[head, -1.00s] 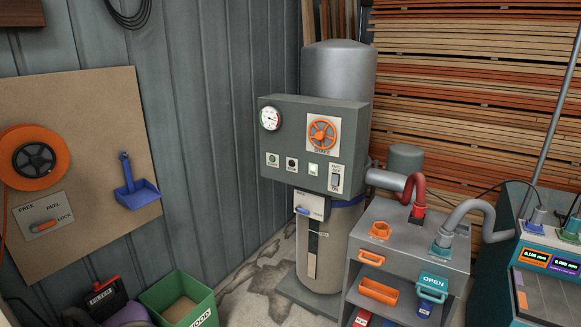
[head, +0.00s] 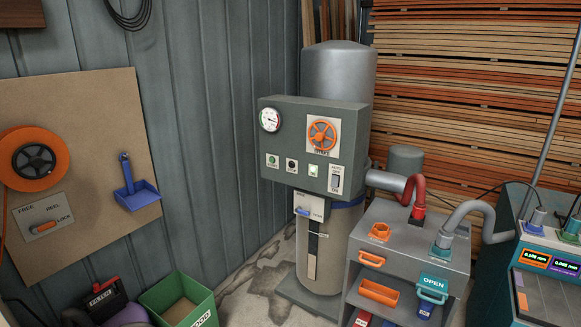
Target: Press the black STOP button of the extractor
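The extractor is a tall grey cylinder (head: 338,72) with a grey control box (head: 350,118) on its front, in the middle of the head view. On the box, a small black button (head: 291,164) sits on a white plate, between a green button (head: 272,160) on its left and a pale lit lamp (head: 313,170) on its right. The button labels are too small to read. Nothing covers the black button. My gripper is not in view.
The box also carries a gauge (head: 270,119), an orange handwheel (head: 322,133) and a rocker switch (head: 336,180). A grey cabinet (head: 400,234) with hoses stands close on the right. A green bin (head: 176,298) stands on the floor at left. Bare floor shows between.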

